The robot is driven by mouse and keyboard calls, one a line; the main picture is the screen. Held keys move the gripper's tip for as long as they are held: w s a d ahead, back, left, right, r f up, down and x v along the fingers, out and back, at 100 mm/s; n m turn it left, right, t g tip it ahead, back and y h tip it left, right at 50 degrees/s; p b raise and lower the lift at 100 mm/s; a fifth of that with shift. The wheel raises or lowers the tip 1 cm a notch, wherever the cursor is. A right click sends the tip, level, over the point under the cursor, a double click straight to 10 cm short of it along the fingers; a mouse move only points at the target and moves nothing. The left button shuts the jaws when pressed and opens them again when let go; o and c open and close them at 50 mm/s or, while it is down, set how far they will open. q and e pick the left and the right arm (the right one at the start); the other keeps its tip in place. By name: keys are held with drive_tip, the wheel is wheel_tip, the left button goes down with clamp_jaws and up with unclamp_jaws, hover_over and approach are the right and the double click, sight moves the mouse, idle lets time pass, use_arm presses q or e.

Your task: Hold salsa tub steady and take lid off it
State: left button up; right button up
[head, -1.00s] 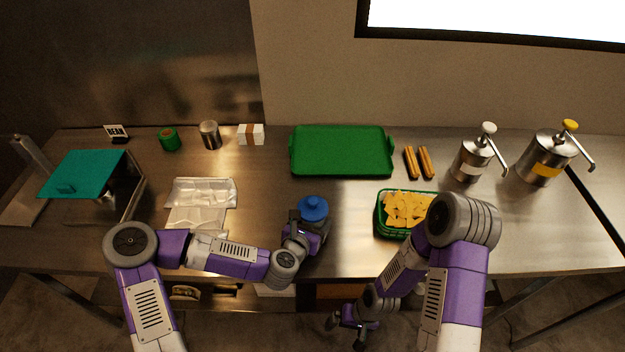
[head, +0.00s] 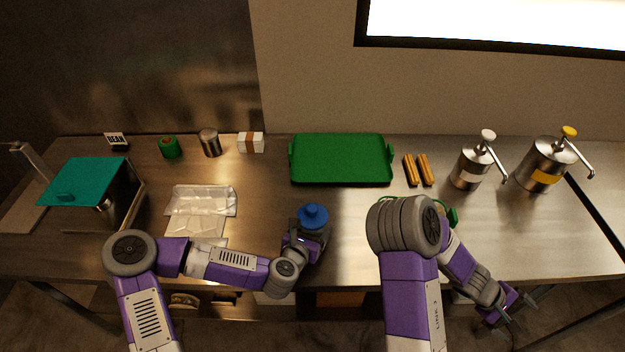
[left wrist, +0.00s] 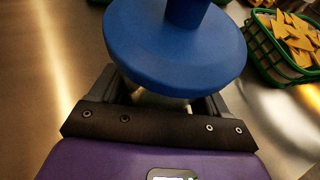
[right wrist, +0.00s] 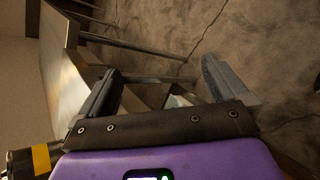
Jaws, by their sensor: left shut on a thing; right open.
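The salsa tub stands upright on the steel counter near its front edge, topped by a blue lid (head: 313,216) with a raised knob. In the left wrist view the lid (left wrist: 175,50) sits level and hides most of the tub below. My left gripper (head: 308,246) is shut on the tub, its fingers around the body just under the lid (left wrist: 168,103). My right gripper (head: 512,312) is open and empty, out in front of the counter's front edge at the right. The right wrist view shows its spread fingers (right wrist: 165,85) over the floor.
A green basket of chips (left wrist: 285,40) stands right of the tub, mostly behind my right arm in the head view. A green tray (head: 342,160) lies behind the tub. Plastic bags (head: 200,203) lie to its left. Two pump dispensers (head: 470,165) (head: 545,165) stand at the right.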

drive_tip(key=w+d+r+m+t+h, duration=0.25)
drive_tip(key=w+r+t, duration=0.25)
drive_tip(key=w+r, duration=0.9)
drive_tip(key=w+a+r+t+y, duration=0.1)
drive_tip(key=w+a+r+t, duration=0.15)
drive_tip(key=w, duration=0.65)
drive_tip(key=w+a+r+t+y, duration=0.2)
drive_tip(key=w+a+t, duration=0.2)
drive_tip(key=w, duration=0.5)
drive_tip(key=w+a+r+m+t+y, duration=0.3)
drive_tip(key=w+a+r+t+y, duration=0.15)
drive_tip(key=w+a+r, duration=0.7)
drive_tip(key=g+y, duration=0.5)
drive_tip(key=g, duration=0.6)
approach(312, 207)
drive_tip(key=shift+n, duration=0.45)
drive_tip(key=f, duration=0.6)
drive_tip(key=w+f, duration=0.1)
drive_tip(key=f, duration=0.3)
